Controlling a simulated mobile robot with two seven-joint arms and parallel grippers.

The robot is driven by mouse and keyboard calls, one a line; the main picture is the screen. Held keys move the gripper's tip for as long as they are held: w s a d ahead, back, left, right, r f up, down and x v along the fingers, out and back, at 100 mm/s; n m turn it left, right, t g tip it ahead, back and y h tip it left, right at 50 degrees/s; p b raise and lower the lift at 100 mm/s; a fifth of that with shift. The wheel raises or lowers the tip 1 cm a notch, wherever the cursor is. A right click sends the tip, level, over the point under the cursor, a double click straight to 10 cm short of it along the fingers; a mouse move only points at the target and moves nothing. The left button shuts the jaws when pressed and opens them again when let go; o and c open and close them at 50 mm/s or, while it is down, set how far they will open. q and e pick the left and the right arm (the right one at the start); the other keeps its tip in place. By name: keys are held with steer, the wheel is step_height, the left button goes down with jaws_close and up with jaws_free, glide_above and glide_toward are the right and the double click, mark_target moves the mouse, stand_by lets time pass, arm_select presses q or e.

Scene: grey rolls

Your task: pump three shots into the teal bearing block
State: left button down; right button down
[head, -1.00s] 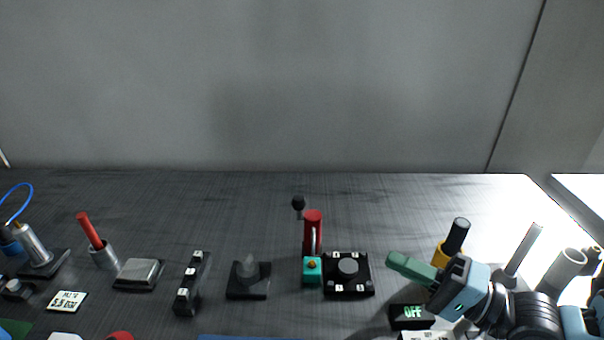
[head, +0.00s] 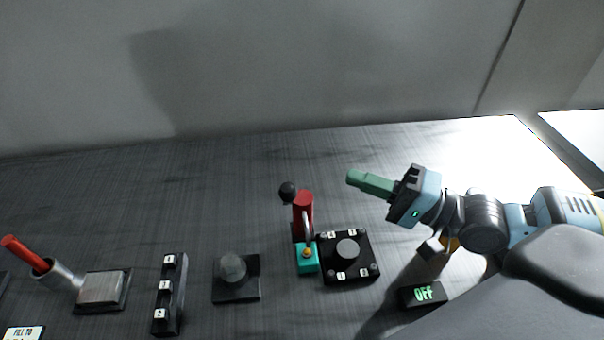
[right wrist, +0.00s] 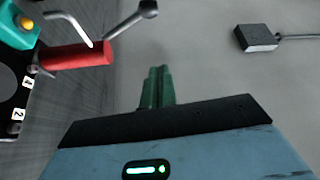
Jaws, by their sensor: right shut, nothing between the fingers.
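The teal bearing block (head: 307,261) sits on the bench with a small brass fitting on top; it shows in the upper left corner of the right wrist view (right wrist: 12,32). Behind it stands a red pump (head: 303,207) with a lever ending in a black ball knob (head: 288,192). In the right wrist view the red pump (right wrist: 78,56) and knob (right wrist: 148,8) lie left of and above my fingers. My right gripper (head: 352,177) has green fingers that are shut and empty, to the right of the pump and apart from it. My left gripper is out of view.
A black dial box with numbered labels (head: 364,273) stands right beside the block. A black OFF display (head: 424,294) is further right. To the left are a base with a grey dome (head: 236,290), a labelled black strip (head: 168,298) and a red-handled tool (head: 25,254).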

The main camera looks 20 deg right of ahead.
mark_target(287, 198)
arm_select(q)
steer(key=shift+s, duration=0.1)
